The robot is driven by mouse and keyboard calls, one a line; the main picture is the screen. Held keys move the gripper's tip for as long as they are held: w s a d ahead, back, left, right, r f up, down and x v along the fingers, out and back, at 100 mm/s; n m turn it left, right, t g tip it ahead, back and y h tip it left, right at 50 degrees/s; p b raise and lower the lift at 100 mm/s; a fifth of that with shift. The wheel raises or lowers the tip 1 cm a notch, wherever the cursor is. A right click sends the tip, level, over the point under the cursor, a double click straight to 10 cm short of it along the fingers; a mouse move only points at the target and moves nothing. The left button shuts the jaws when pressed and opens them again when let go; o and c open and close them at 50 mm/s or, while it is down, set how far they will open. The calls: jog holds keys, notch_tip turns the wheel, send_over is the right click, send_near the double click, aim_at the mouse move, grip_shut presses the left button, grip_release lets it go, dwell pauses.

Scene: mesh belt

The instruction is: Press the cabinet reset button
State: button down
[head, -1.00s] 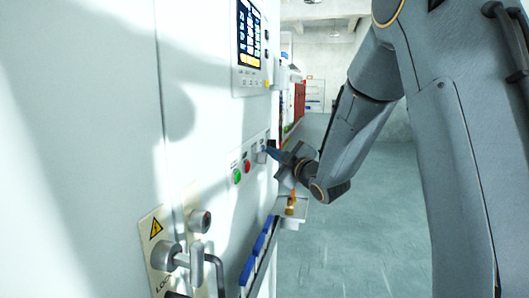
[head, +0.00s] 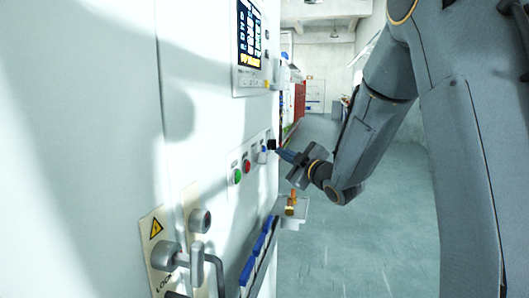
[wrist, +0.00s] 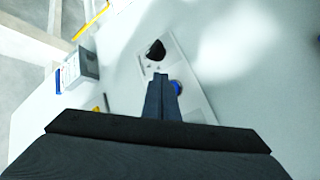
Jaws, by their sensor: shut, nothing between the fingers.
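A button strip on the white cabinet holds a green button (head: 237,176), a red button (head: 246,166), a blue button (head: 262,156) and a black knob (head: 271,144). The labels are too small to read, so I cannot tell from them which is the reset button. My gripper (head: 277,151) is shut and empty, its tips just right of the blue button and close to the knob. In the wrist view, the shut fingers (wrist: 160,78) stand between the black knob (wrist: 156,50) and the blue button (wrist: 176,88), partly covering the strip; contact is not clear.
A lit display (head: 250,35) is above the strip. A grey handle (head: 180,257) and a round lock (head: 200,221) are at lower left. A small ledge (head: 293,211) with an orange-brown item juts out below my gripper. The floor to the right is open.

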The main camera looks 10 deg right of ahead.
jog(key=d, duration=0.1)
jog(key=s+d, duration=0.1)
jog(key=d, duration=0.1)
jog(key=shift+s+d, duration=0.1)
jog(key=shift+s, duration=0.05)
dwell(0.5)
jog(key=s+d+f+m+g+h, duration=0.1)
jog(key=s+f+m+g+h, duration=0.25)
jog(key=s+f+m, duration=0.35)
jog(key=s+d+f+m+g+h, duration=0.1)
jog(key=s+f+m+g+h, duration=0.25)
jog(key=f, duration=0.55)
jog(key=s+a+f+m+g, duration=0.1)
jog(key=s+f+g, duration=0.2)
jog(key=s, duration=0.5)
jog(key=s+a+f+m+g, duration=0.1)
jog(key=s+f+g, duration=0.2)
jog(key=s, duration=0.5)
jog(key=s+a+f+m+g, duration=0.1)
jog(key=s+f+g, duration=0.1)
jog(key=s, duration=0.6)
jog(key=shift+s+a+f+m+g, duration=0.25)
jog(key=shift+a+f+m+g, duration=0.15)
jog(key=shift+g, duration=0.2)
